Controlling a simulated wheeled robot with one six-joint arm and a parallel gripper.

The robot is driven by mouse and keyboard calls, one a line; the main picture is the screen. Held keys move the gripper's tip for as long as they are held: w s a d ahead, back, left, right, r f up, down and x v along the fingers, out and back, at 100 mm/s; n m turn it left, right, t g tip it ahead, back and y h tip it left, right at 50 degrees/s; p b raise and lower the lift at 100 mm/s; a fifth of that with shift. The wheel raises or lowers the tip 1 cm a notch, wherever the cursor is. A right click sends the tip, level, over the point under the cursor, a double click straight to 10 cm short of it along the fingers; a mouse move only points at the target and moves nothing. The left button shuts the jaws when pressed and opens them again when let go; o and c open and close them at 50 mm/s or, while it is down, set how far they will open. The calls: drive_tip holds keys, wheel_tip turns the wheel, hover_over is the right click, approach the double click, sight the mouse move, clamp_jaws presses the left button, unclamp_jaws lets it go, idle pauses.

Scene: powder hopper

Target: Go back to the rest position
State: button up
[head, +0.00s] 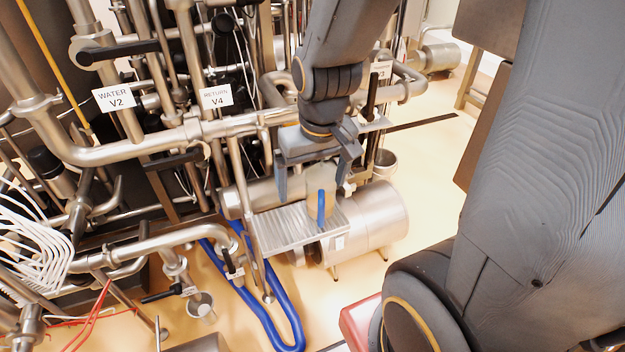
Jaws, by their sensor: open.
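My gripper (313,186) hangs from my arm near the middle of the head view, pointing down. Its two fingers are spread apart, one at the left and one at the right. Between and just behind or below them is a beige container with a blue upright handle (321,207). The container appears to stand on a ribbed metal shelf (275,230). I cannot tell whether a finger touches it.
A steel motor or tank (370,225) lies behind and right of the shelf. Steel pipes with tags V2 (114,98) and V4 (217,97) crowd the left. A blue hose (283,310) loops on the floor. A red object (358,322) shows at bottom.

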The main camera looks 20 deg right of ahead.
drive_tip(key=shift+f, duration=0.1)
wheel_tip(320, 180, down, 7)
drive_tip(key=b, duration=0.6)
drive_tip(key=shift+g, duration=0.4)
drive_tip(key=shift+w, duration=0.1)
